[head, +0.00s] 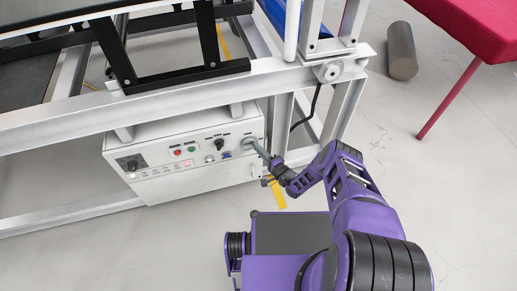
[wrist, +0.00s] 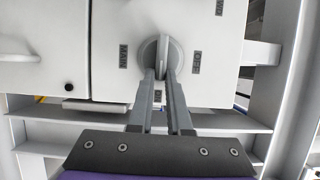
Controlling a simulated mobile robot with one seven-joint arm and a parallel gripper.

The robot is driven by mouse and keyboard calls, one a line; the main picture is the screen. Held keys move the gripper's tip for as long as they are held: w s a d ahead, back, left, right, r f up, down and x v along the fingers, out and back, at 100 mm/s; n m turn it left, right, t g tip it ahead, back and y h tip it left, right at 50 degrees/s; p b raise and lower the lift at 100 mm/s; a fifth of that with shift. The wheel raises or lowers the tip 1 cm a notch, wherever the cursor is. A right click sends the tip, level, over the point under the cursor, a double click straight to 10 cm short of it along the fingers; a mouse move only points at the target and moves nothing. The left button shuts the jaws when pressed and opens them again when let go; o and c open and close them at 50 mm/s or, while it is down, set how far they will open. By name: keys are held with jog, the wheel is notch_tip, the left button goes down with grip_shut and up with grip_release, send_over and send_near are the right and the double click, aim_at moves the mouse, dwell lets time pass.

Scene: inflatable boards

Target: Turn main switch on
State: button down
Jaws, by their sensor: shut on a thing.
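The main switch (wrist: 163,48) is a round grey rotary knob with a raised bar handle on the white control box (head: 190,185). In the wrist view the bar runs up and down the picture. My gripper (wrist: 162,76) has its two grey fingers closed on either side of the bar's lower part.
Other knobs and red and green buttons (head: 184,151) sit left of the switch. A white metal frame (head: 190,107) runs above the box, with a leg (head: 343,108) to its right. A black cable hangs there. Floor at the lower left is clear.

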jog(key=shift+a, duration=0.1)
jog(key=c, duration=0.9)
grip_release()
jog(key=shift+o, duration=0.2)
jog(key=shift+s, duration=0.1)
